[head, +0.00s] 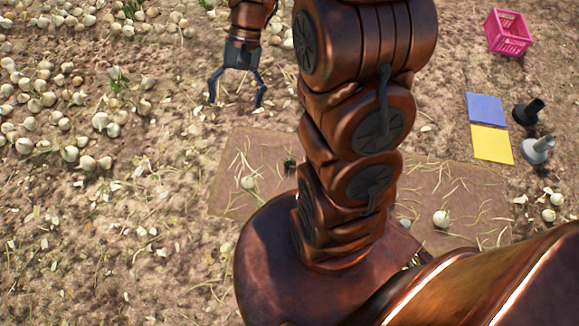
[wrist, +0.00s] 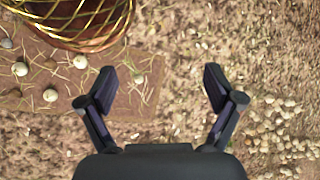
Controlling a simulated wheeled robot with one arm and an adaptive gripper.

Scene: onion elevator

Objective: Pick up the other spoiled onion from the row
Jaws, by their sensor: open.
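A brown mat (head: 462,188) lies on the soil, partly hidden behind my arm. A pale onion (head: 248,183) and a small dark round thing (head: 290,162) lie on its left part. Another pale onion (head: 441,218) lies on its right part. I cannot tell for sure which onion is spoiled. My gripper (head: 235,102) is open and empty, beyond the mat's far left corner.
A woven golden basket (wrist: 75,22) covers the wrist view's top left. A pink crate (head: 508,33), blue square (head: 486,108), yellow square (head: 492,144), black post (head: 528,110) and grey post (head: 538,149) stand or lie at right. Many onions (head: 60,95) are strewn over the field at left.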

